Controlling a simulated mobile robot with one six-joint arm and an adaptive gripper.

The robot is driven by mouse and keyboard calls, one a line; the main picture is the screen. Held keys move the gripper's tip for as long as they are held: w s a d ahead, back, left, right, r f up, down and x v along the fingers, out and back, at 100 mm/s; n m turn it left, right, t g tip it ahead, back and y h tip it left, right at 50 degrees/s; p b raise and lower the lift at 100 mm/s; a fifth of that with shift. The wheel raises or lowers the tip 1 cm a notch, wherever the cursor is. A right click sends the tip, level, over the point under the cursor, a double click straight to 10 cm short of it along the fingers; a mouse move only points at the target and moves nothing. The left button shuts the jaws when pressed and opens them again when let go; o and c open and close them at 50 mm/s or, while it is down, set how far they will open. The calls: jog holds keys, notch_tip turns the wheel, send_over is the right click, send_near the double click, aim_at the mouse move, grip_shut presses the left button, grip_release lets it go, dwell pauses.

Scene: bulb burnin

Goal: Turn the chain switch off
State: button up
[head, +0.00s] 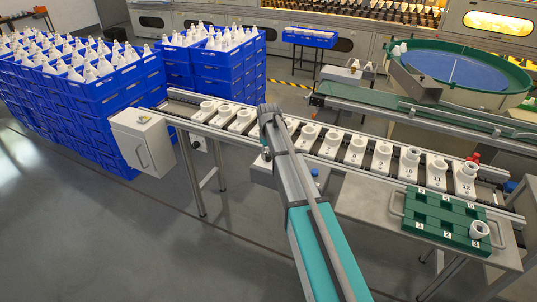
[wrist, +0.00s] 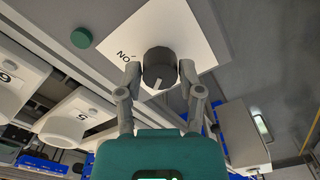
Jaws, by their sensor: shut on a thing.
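The chain switch is a round black knob (wrist: 159,67) on a white plate (wrist: 195,30) in the wrist view. A pale pointer mark on the knob faces down and slightly left in the picture. In the head view, my arm reaches to the conveyor and hides the knob.
A green round button (wrist: 81,37) sits left of the plate. The conveyor carries numbered white holders (head: 357,150) close beside my arm. A green tray (head: 447,218) stands on a side table at right. Blue crates (head: 110,95) with white bulbs are stacked at left. The front floor is clear.

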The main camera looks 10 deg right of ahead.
aim_at(268, 154)
jog(key=o, duration=1.1)
jog(key=shift+m, duration=0.3)
jog(key=shift+m, duration=1.4)
jog(key=m, duration=0.3)
jog(key=shift+m, duration=0.4)
jog(key=m, duration=0.6)
jog(key=shift+m, duration=0.4)
notch_tip(268, 154, up, 14)
jog(key=p, duration=1.4)
jog(key=s+f+n+b, duration=0.1)
jog(key=s+n, duration=0.2)
jog(key=s, duration=0.6)
jog(key=s+f+n+b, duration=0.2)
jog(key=s+n, duration=0.1)
jog(key=s, duration=0.7)
jog(key=s+f+n+b, duration=0.1)
jog(key=s+n, duration=0.2)
jog(key=s, duration=0.6)
jog(key=shift+s+f+n, duration=0.2)
jog(key=shift+s+n, duration=0.15)
jog(key=shift+n, duration=0.05)
